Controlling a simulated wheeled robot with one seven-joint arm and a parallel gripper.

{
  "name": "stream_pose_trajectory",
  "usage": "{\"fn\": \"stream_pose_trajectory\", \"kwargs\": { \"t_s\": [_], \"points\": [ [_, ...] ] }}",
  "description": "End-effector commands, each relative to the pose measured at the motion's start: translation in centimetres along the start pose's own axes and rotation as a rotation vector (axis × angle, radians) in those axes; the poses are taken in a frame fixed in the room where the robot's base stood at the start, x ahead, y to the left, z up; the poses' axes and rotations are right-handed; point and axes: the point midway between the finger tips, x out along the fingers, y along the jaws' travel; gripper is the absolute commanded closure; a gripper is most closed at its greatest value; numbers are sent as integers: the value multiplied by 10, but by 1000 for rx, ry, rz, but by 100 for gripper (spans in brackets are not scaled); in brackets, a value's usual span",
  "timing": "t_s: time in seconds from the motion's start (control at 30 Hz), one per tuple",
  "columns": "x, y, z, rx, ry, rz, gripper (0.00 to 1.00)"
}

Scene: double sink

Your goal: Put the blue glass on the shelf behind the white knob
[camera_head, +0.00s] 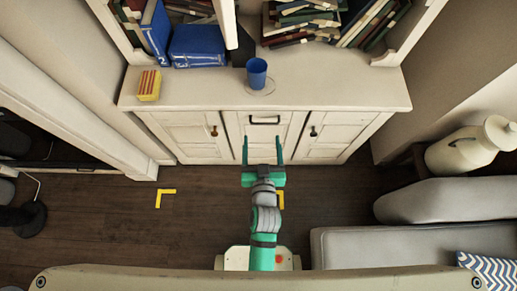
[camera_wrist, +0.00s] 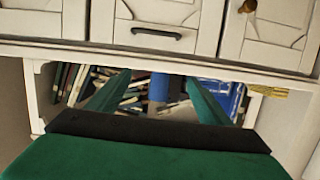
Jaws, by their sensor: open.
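In the wrist view, which looks upside down, the blue glass (camera_wrist: 158,92) shows between my fingers. My gripper (camera_head: 262,148) is open and empty in front of the cabinet, apart from the glass; it also shows in the wrist view (camera_wrist: 159,80). I cannot make out a white knob; the door knobs (camera_head: 214,131) look brown.
A yellow and red striped block (camera_head: 149,85) lies at the left of the cabinet top. Blue books (camera_head: 198,46) and several other books (camera_head: 375,22) fill the shelves behind. A dark drawer handle (camera_head: 264,121) faces me. A grey sofa (camera_head: 415,246) stands at right.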

Motion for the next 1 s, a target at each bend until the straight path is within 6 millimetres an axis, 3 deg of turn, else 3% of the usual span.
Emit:
{"fn": "stream_pose_trajectory", "kwargs": {
  "t_s": [0.1,0.27,0.4,0.6,0.8,0.9,1.0],
  "points": [
    [-45,1,16,2,-11,30,27],
    [-102,-1,23,0,-9,54,27],
    [-150,-5,21,-6,-5,59,27],
    [-204,-13,8,-14,6,45,27],
    [-228,-16,-1,-19,15,30,26],
    [-225,-15,-1,-19,18,31,26],
    [-209,-13,4,-17,19,39,26]
  ]
}}
